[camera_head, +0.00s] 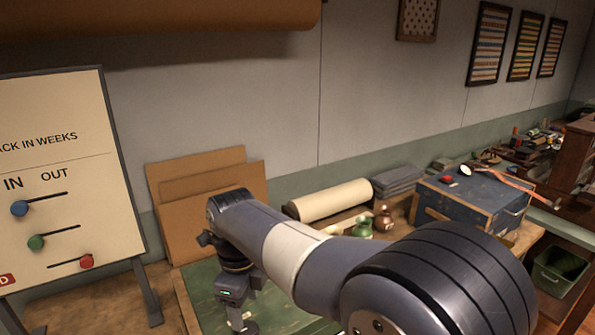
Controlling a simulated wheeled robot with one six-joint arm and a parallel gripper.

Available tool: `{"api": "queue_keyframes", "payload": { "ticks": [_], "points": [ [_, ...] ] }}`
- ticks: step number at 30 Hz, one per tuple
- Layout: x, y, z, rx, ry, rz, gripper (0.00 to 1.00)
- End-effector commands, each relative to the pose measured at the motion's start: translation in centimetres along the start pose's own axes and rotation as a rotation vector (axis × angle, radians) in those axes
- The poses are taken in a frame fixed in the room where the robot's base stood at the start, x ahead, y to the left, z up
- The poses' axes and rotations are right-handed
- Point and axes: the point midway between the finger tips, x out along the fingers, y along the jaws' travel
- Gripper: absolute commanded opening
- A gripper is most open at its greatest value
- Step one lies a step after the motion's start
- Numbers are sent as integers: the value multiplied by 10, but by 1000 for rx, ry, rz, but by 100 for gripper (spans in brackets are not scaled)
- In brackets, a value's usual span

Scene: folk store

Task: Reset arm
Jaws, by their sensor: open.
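My arm reaches from the lower right over the green-topped table (285,322) and bends down at its far end. My gripper (240,322) points down over the left part of that table, close to the bottom edge of the view. It is open, and I see nothing held in it. Its fingertips are small and partly hidden, and I cannot tell whether they touch the table top.
Brown cardboard sheets (180,165) lean on the wall behind my wrist. A paper roll (335,199), a green pot (362,227), a brown pot (384,222) and a blue chest (455,205) stand to the right. A white sign board (60,120) stands at left.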

Motion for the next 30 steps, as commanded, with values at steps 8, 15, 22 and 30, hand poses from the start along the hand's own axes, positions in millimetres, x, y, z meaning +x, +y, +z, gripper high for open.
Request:
{"api": "queue_keyframes", "payload": {
  "ticks": [8,15,22,30],
  "points": [
    [-21,1,-1,0,5,5,59],
    [27,1,-1,0,5,4,59],
    [73,1,-1,0,5,4,59],
    [70,0,0,-226,0,0,59]
  ]
}}
